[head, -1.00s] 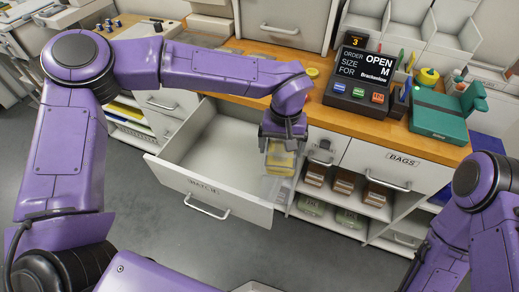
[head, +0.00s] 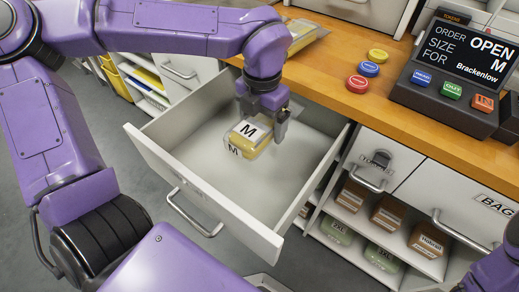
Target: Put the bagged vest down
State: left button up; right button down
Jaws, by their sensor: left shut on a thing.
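The bagged vest (head: 257,146) is a small clear packet with yellow inside and a white M label. A second M shows just below it; I cannot tell whether it is on the same packet. My left gripper (head: 262,122) points down and is shut on the packet's upper part. It holds the packet inside the outline of the open white drawer (head: 200,205), over its pale floor. I cannot tell whether the packet touches the floor. The rest of the drawer looks empty. Only part of my right arm shows at the lower right corner; its gripper is out of view.
The wooden counter (head: 345,98) behind the drawer carries a clear packet (head: 305,38), several coloured round tokens (head: 369,69) and the order display (head: 462,52), reading OPEN, M, Brackenlow. Shelves with brown packets (head: 388,212) stand right of the drawer.

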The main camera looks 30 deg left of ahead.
aim_at(262, 158)
pick_arm(q)
notch_tip(262, 158, down, 10)
jog(key=shift+s+r+b, duration=0.1)
jog(key=shift+r+b, duration=0.05)
jog(key=shift+b, duration=0.55)
jog(key=o, duration=0.9)
notch_tip(262, 158, up, 12)
jog(key=shift+r+p, duration=0.1)
jog(key=shift+p, duration=0.95)
